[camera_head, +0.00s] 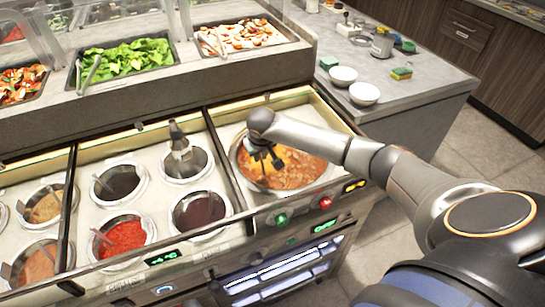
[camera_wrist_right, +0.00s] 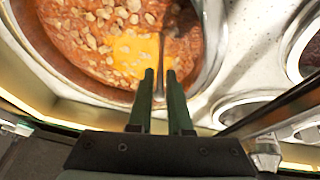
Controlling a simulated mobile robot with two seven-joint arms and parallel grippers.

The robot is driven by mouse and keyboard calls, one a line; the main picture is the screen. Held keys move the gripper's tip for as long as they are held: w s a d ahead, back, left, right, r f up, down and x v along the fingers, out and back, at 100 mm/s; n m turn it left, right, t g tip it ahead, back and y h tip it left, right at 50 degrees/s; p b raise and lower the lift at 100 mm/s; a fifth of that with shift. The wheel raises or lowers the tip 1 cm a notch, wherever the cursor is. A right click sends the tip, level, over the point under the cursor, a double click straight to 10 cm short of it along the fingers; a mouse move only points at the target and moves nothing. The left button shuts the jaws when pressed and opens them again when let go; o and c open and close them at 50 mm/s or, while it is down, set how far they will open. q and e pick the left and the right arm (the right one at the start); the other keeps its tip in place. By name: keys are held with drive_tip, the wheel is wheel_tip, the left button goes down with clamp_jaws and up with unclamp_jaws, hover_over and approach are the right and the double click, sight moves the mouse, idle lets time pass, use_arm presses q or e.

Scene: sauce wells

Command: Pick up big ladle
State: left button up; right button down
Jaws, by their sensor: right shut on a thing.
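The large round pot (camera_head: 318,180) of chunky orange-red stew sits in the right-hand counter section; it also fills the upper left of the wrist view (camera_wrist_right: 70,50), with a yellow patch in the stew. My right gripper (camera_head: 264,158) is over this pot, fingers pointing down. In the wrist view its two dark fingers (camera_wrist_right: 161,85) are shut on the thin big ladle handle (camera_wrist_right: 160,60), which runs between them. The ladle's bowl is not clearly seen, and the arm and gripper hide most of the ladle in the head view. My left gripper is not in view.
Left of the pot are several smaller sauce wells, one with red sauce (camera_head: 122,237) and one dark (camera_head: 199,209). A grey utensil (camera_head: 178,140) stands up from a back well. Salad trays (camera_head: 125,60) line the raised back counter. Two white bowls (camera_head: 364,94) stand on the right counter.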

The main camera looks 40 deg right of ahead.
drive_tip(key=shift+r, duration=0.1)
wheel_tip(320, 180, up, 10)
drive_tip(key=shift+f, duration=0.1)
idle(0.6)
drive_tip(key=w+d+r+p, duration=0.1)
drive_tip(key=d+r+p, duration=0.25)
drive_tip(key=r, duration=0.25)
wheel_tip(320, 180, down, 14)
drive_tip(key=b, duration=0.4)
drive_tip(key=shift+w, duration=0.15)
idle(0.6)
drive_tip(key=shift+r, duration=0.1)
